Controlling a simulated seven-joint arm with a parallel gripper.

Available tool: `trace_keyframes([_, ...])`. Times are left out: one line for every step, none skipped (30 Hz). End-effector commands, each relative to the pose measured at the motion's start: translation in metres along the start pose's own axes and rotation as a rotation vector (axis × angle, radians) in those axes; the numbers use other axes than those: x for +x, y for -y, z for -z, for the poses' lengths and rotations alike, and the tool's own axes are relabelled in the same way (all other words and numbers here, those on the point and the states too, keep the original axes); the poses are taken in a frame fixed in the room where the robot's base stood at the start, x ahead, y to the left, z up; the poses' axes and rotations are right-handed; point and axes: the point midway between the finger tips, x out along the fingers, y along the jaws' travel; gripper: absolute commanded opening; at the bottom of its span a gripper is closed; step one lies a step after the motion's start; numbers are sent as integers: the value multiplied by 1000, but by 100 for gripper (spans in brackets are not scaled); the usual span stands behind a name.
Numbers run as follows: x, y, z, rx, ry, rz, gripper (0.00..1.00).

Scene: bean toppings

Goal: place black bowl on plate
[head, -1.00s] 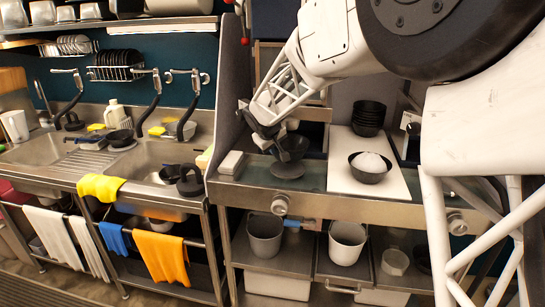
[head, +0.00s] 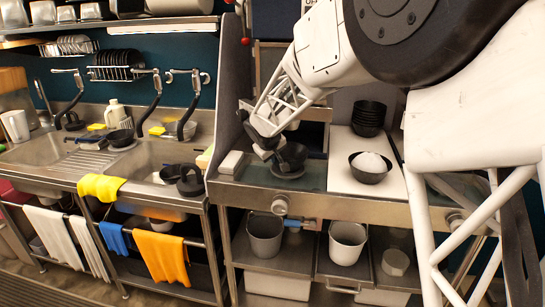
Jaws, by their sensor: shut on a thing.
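A black bowl (head: 293,156) is in my gripper (head: 270,147), which is shut on its left side. The bowl looks tilted, and it is directly above a dark round plate (head: 287,175) on the counter, very low over it. I cannot tell whether the bowl touches the plate. The bowl hides most of the plate, and the gripper's fingertips are hard to make out against the dark bowl.
A white board (head: 343,178) to the right carries a black bowl with white contents (head: 370,167) and a stack of black bowls (head: 368,118). A grey partition (head: 232,90) and a small white block (head: 231,162) stand at the left.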

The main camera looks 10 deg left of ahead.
Motion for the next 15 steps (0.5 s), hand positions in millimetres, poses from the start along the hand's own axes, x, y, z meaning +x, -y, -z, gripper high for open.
trace_keyframes([0,0,0,0,0,0,0])
trace_keyframes([0,0,0,0,0,0,0])
trace_keyframes([0,0,0,0,0,0,0])
trace_keyframes([0,0,0,0,0,0,0])
trace_keyframes([0,0,0,0,0,0,0])
trace_keyframes([1,1,-1,0,0,0,0])
trace_keyframes([2,1,-1,0,0,0,0])
trace_keyframes([2,1,-1,0,0,0,0])
trace_keyframes([2,1,-1,0,0,0,11])
trace_keyframes([2,1,-1,0,0,0,16])
trace_keyframes([2,1,-1,0,0,0,20])
trace_keyframes([2,1,-1,0,0,0,27])
trace_keyframes([2,1,-1,0,0,0,31])
trace_keyframes([2,1,-1,0,0,0,31])
trace_keyframes([2,1,-1,0,0,0,31])
